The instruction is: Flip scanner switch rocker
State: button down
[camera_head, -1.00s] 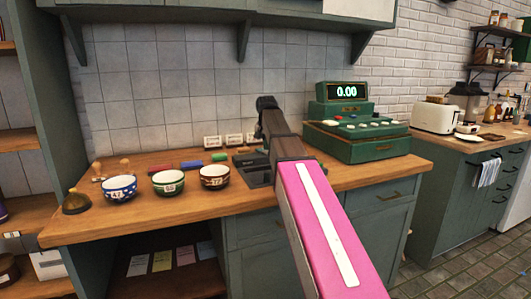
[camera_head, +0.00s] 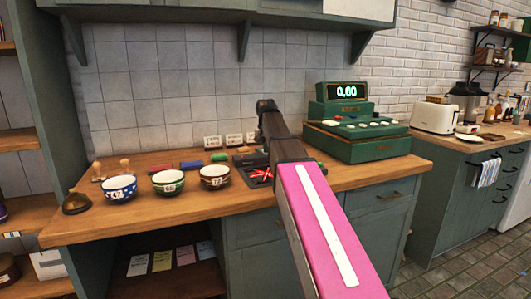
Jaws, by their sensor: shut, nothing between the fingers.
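The scanner (camera_head: 250,160) is a low dark unit on the wooden counter, just left of my arm. Bright red crossing lines (camera_head: 262,175) glow on its top face. The switch rocker cannot be made out; part of the scanner is behind my arm. My pink and dark arm reaches from the bottom right up over the counter beside the scanner. My gripper's fingers are hidden behind the arm.
Three numbered bowls, blue (camera_head: 120,189), green (camera_head: 168,183) and brown (camera_head: 215,176), stand left of the scanner. A green cash register (camera_head: 358,137) reading 0.00 stands to the right. Small cards (camera_head: 233,139) lean at the wall.

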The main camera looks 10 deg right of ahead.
jog(key=shift+r, duration=3.5)
